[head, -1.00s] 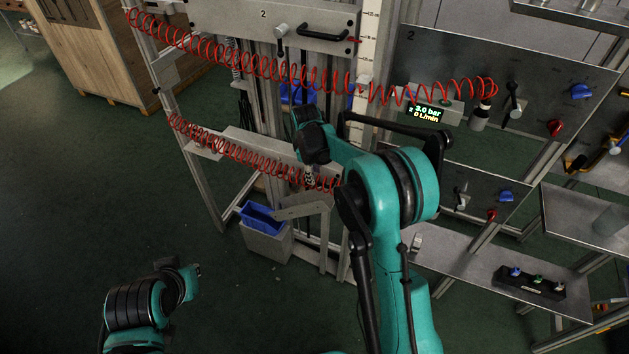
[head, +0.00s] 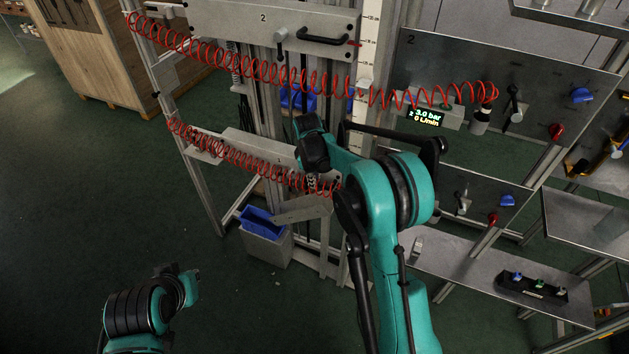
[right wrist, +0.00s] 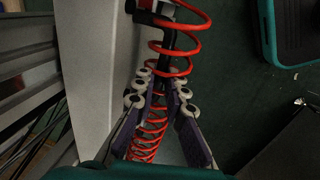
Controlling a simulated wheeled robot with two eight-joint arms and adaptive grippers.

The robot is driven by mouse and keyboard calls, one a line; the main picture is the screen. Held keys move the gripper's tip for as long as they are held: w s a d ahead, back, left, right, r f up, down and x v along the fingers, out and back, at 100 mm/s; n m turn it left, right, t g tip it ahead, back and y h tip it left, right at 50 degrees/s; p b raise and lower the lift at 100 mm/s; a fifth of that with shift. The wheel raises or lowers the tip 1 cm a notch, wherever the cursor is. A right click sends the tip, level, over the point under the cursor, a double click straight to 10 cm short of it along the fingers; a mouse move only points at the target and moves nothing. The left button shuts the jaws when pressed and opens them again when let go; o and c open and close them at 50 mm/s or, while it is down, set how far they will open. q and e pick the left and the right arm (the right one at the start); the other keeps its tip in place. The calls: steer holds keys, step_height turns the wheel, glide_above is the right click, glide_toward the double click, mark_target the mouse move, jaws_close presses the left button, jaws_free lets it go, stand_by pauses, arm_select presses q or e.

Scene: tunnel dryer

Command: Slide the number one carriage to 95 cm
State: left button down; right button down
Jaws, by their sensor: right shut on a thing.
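The number one carriage (head: 245,143) is the lower pale plate on the upright rails in the head view. A red coiled hose crosses its front. My right gripper (head: 312,182) is at its right end, partly hidden by my own arm. In the right wrist view the fingers (right wrist: 162,88) are closed on a black handle (right wrist: 168,42) in front of a pale plate, with red coils crossing it. The carriage's pointer and the lower scale are hidden behind my right arm. My left arm shows at the lower left; its gripper cannot be made out.
The number two carriage (head: 225,18) sits above, with a black handle and a red pointer by the vertical scale (head: 368,40). Red coiled hoses (head: 240,72) hang across the rails. A blue bin (head: 262,222) stands below. Valve panels (head: 480,75) and shelves fill the right.

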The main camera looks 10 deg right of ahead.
step_height(320, 180, up, 14)
steer(key=p, duration=0.7)
steer(key=shift+f, duration=0.1)
steer(key=c, duration=1.6)
jaws_free()
steer(key=r, duration=0.4)
steer(key=s+a+r, duration=0.1)
steer(key=r, duration=0.6)
steer(key=shift+s+a+r, duration=0.15)
steer(key=shift+s+r, duration=0.2)
steer(key=shift+s, duration=0.05)
